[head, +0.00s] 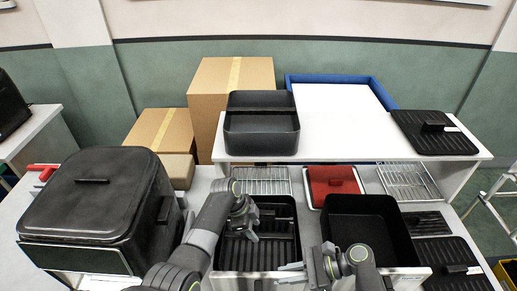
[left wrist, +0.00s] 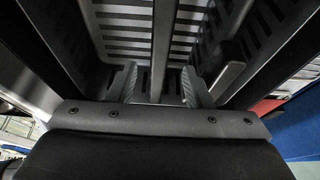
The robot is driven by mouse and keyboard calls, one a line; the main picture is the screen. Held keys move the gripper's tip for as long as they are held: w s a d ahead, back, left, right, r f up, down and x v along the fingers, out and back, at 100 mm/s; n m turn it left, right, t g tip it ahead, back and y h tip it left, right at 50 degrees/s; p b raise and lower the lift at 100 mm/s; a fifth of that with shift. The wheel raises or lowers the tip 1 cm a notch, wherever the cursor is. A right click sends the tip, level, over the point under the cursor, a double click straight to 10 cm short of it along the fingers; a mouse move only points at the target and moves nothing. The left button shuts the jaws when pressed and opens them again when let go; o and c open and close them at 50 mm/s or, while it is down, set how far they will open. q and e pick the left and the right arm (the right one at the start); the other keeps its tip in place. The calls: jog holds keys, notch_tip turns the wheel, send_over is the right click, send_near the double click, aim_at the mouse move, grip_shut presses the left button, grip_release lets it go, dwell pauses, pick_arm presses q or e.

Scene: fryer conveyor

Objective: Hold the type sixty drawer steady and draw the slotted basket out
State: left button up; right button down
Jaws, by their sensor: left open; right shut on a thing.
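The black type sixty drawer (head: 296,215) sits at the front of the counter. The slotted basket (head: 268,250) lies inside it, its slots showing. My left gripper (head: 248,230) is over the drawer, open, reaching down into it. In the left wrist view my left gripper's fingers (left wrist: 161,88) stand apart on either side of a grey upright bar (left wrist: 163,45) of the basket. Slotted walls show beyond; whether the fingers touch the bar is unclear. My right gripper (head: 284,273) is at the drawer's front edge, shut on the drawer; the exact contact is hard to see.
Another black bin (head: 368,212) stands right of the drawer. Wire racks (head: 262,178) and a red-lidded tray (head: 333,182) lie behind. A large black lidded box (head: 92,200) stands left. A white shelf (head: 350,135) with a black bin (head: 262,128) overhangs the back.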

aim_at(259, 234)
pick_arm(q)
jog(key=shift+x, duration=2.35)
grip_shut()
jog(key=shift+r, duration=0.15)
